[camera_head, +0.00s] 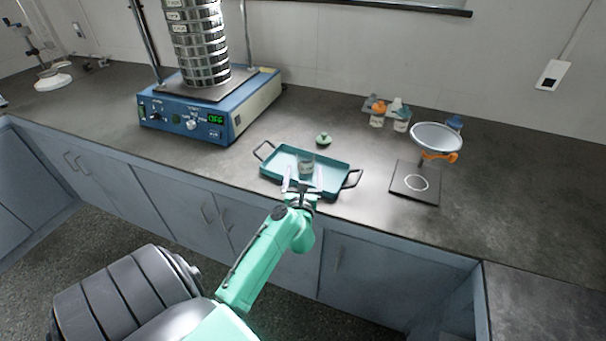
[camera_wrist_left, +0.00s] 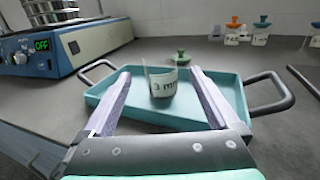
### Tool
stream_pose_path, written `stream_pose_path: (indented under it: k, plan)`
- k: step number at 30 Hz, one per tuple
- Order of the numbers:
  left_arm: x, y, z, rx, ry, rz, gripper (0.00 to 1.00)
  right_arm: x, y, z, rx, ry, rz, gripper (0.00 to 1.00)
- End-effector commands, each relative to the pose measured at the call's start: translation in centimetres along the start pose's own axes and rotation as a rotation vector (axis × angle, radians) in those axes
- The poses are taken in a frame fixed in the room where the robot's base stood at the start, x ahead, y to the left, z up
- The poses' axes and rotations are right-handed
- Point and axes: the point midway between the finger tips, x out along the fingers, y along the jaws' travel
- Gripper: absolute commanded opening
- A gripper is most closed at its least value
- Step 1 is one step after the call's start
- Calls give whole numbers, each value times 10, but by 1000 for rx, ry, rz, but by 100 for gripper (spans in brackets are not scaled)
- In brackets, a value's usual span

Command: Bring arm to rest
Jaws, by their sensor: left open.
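My left gripper (camera_head: 303,186) reaches over the front edge of a teal tray (camera_head: 341,178) with dark handles on the counter. Its two pale fingers are open and apart, as the left wrist view (camera_wrist_left: 155,100) also shows. A small clear jar (camera_head: 306,166) stands upright in the tray, beyond the fingertips and apart from them. My right gripper is not in view.
A blue sieve shaker (camera_head: 190,120) with a stack of sieves (camera_head: 200,45) stands at the back left. A green lid (camera_head: 323,139) lies behind the tray. The right counter is clear.

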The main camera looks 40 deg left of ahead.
Motion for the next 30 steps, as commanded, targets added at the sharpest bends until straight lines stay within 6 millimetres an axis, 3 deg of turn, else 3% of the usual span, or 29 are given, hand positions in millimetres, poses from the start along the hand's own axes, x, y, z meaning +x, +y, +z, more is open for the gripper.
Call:
stream_pose_path:
  k: [3, 6, 24, 27, 29, 30]
  plan:
    - [-26, 0, -2, 0, 1, 0, 94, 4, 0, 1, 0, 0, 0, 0]
    - [-37, 0, -1, -1, 1, 0, 94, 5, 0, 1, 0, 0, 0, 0]
    - [-40, -2, 3, 21, -15, -13, 94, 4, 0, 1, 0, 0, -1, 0]
    - [-46, -26, 26, 203, -130, -127, 94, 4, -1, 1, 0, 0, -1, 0]
    - [-61, -58, 46, 435, -270, -265, 94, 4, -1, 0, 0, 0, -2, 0]
    - [-78, -84, 55, 634, -384, -377, 94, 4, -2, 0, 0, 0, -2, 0]
